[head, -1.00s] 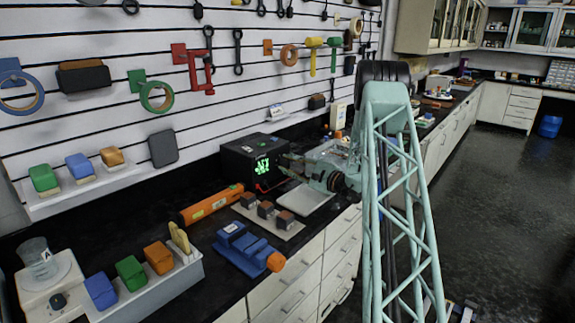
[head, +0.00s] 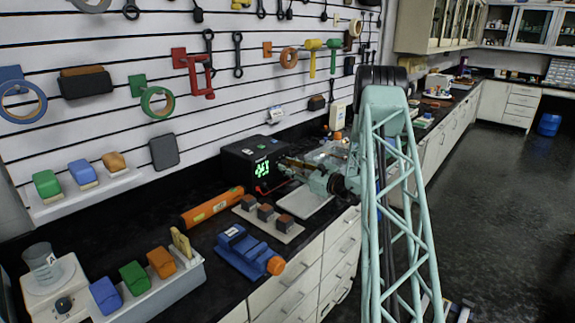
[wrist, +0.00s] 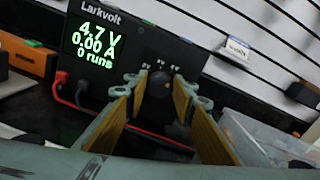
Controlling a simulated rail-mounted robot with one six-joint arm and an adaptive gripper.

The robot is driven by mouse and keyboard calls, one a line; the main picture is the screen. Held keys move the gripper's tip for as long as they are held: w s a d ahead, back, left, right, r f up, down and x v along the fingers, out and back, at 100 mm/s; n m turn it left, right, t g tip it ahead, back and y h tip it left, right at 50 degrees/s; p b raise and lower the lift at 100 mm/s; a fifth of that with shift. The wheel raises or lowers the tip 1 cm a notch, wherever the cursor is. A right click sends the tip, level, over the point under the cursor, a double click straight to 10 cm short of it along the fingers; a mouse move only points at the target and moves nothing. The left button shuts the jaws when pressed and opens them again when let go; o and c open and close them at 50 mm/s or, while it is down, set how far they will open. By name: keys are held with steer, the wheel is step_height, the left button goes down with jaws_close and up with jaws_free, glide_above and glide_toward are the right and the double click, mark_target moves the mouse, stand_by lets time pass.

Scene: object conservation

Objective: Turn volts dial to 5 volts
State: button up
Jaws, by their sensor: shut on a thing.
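The black power supply (head: 240,161), labelled Larkvolt, stands on the bench against the wall. In the wrist view its green display (wrist: 91,42) reads 4.7 V, 0.00 A and 0 runs. A dark round dial (wrist: 160,83) is on its front, right of the display, with small markings above it too blurred to read surely. My gripper (wrist: 154,92) is shut on the dial, one tan-padded finger on each side. In the head view my gripper (head: 291,164) reaches the front of the supply from the right, and the dial is hidden.
Red and black leads (wrist: 85,105) plug into the supply below the display. A clear bin (wrist: 245,140) lies to the right. An orange level (head: 212,206), small dark blocks (head: 265,211) and a blue vise (head: 250,252) sit on the bench in front.

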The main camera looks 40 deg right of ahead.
steer(key=shift+m+p, duration=0.4)
steer(key=shift+m, duration=0.6)
steer(key=o, duration=0.9)
steer(key=shift+d, duration=0.1)
steer(key=shift+s+d, duration=0.3)
steer(key=shift+s, duration=1.65)
steer(key=shift+s+d, duration=0.35)
steer(key=shift+s, duration=1.65)
steer(key=shift+s+d, duration=0.3)
steer(key=shift+s, duration=1.65)
